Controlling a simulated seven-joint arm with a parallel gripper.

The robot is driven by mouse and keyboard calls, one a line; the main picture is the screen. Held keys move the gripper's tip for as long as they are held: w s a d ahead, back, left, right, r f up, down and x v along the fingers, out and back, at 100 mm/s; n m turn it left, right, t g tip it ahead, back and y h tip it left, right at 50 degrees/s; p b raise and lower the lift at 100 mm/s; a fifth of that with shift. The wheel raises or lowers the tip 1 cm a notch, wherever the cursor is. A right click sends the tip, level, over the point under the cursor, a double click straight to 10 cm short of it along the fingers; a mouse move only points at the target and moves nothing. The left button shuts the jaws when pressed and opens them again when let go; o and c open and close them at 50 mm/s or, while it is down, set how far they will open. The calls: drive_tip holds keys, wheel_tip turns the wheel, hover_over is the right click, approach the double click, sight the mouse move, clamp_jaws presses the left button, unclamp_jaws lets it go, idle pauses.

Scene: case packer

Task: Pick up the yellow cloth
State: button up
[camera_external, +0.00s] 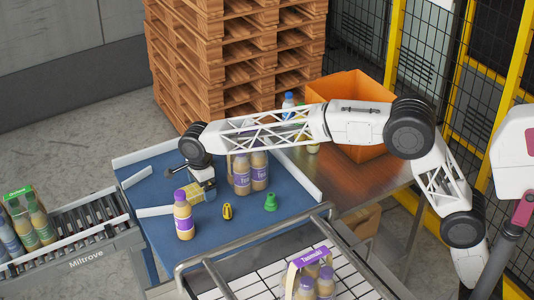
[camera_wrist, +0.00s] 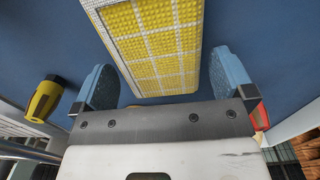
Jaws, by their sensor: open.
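The yellow cloth (camera_wrist: 155,45), with a white grid and pale border, lies on the blue table surface (camera_wrist: 275,50) in the wrist view. My gripper (camera_wrist: 163,80) is open, with one blue finger on each side of the cloth's near end and a gap on both sides. I cannot tell how far the fingertips are above the table. In the external view my gripper (camera_external: 193,186) is low over the blue table; the cloth is mostly hidden there by my gripper.
A purple-capped bottle (camera_external: 183,216) stands in front of my gripper. A yellow-and-black item (camera_external: 227,211) and a green item (camera_external: 270,203) are to the right. A bottle pack (camera_external: 250,172) stands behind them. An orange bin (camera_external: 358,86) and a conveyor (camera_external: 75,230) flank the table.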

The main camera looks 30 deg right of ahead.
drive_tip(key=shift+c, duration=0.2)
drive_tip(key=c, duration=0.9)
drive_tip(key=shift+r, duration=0.2)
drive_tip(key=shift+c, duration=0.2)
wheel_tip(320, 180, up, 10)
drive_tip(key=shift+f, duration=0.15)
idle(0.5)
